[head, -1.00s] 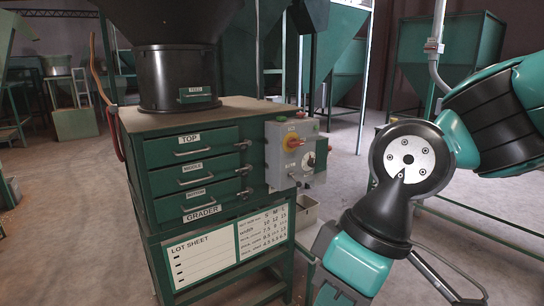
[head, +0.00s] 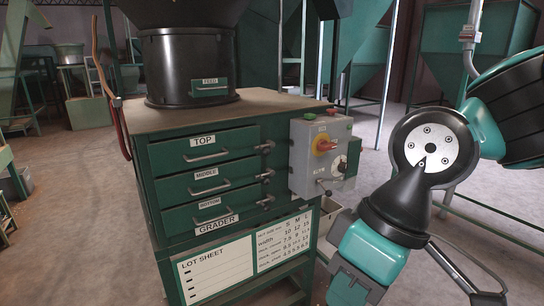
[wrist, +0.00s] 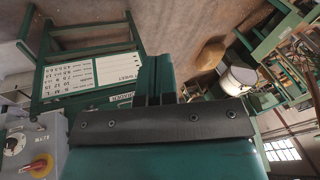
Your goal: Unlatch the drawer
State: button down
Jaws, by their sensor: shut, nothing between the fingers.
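The green grader cabinet shows three drawers in the head view: top (head: 230,145), middle (head: 230,173) and bottom (head: 228,206). Each has a pale bar handle. A small metal latch sits at the right end of each: top latch (head: 265,148), middle latch (head: 267,176), bottom latch (head: 266,200). All three drawers look closed. My gripper is low at the right in the head view, its tips cut off by the lower edge. In the wrist view its dark fingers (wrist: 154,88) are together and empty, with the cabinet beyond, apart from the latches.
A grey control box (head: 318,160) with a red and yellow knob juts out right of the drawers. A black feed drum (head: 190,65) stands on the cabinet top. The lot sheet (head: 218,268) is below. Green hoppers stand behind; floor at left is open.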

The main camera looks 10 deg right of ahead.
jog(key=shift+w+a, duration=0.1)
jog(key=shift+a, duration=0.15)
jog(key=shift+w, duration=0.1)
jog(key=w+a+f+m+t+y+b, duration=0.2)
jog(key=w+m+b, duration=0.2)
jog(key=w, duration=0.3)
jog(key=w+a+f+m+t+y+b, duration=0.2)
jog(key=w+m+y+b, duration=0.15)
jog(key=w, duration=0.35)
jog(key=w+a+f+m+t+y+b, duration=0.25)
jog(key=w+m+b, duration=0.2)
jog(key=w, duration=0.25)
jog(key=w+d+f+m+t+h+b, duration=0.1)
jog(key=w+d+f+m+t+b, duration=0.1)
jog(key=w+d+m+t, duration=0.4)
jog(key=w+d+f+m+t+h+b, duration=0.2)
jog(key=w+d+m+t+b, duration=0.3)
jog(key=w+d+m, duration=0.6)
jog(key=f+m+t, duration=0.1)
jog(key=m+t, duration=0.1)
jog(key=m, duration=0.2)
jog(key=shift+d+m+h, duration=0.2)
jog(key=shift+m+h, duration=0.1)
jog(key=shift+m, duration=0.1)
